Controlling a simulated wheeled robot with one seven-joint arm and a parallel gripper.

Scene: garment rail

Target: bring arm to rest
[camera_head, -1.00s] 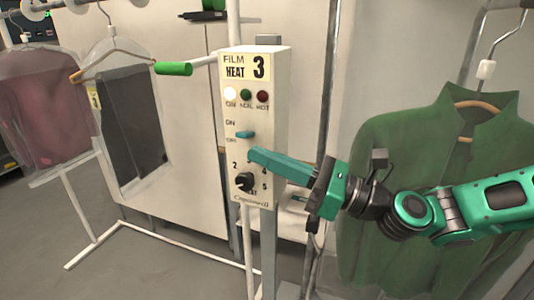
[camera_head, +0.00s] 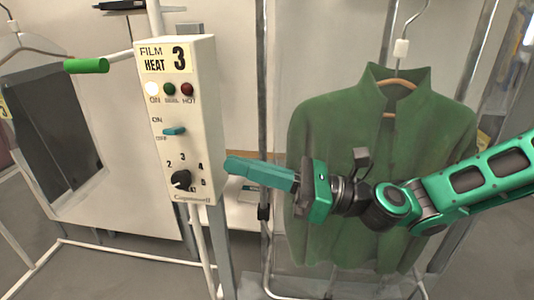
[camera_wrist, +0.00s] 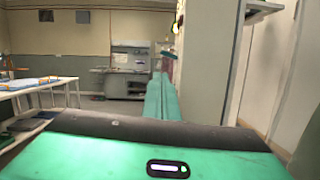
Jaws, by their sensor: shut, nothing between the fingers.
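My gripper (camera_head: 232,166) is shut and empty, its green fingers together and pointing left in the head view. Its tip is just right of the white film heat control box (camera_head: 184,118), with a visible gap in the picture. The box has a lit white lamp, unlit green and red lamps, a teal switch (camera_head: 174,131) and a black dial (camera_head: 181,180). My arm reaches in from the right, in front of a green garment. In the wrist view the closed fingers (camera_wrist: 160,90) point ahead beside a pale upright panel.
The green shirt (camera_head: 345,130) hangs on a hanger behind my arm. A bagged dark garment (camera_head: 50,140) hangs at the left. A green-ended handle (camera_head: 86,66) sticks out left of the box. A metal upright (camera_head: 262,90) stands behind my fingers. The wrist view shows a table (camera_wrist: 40,85) at left.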

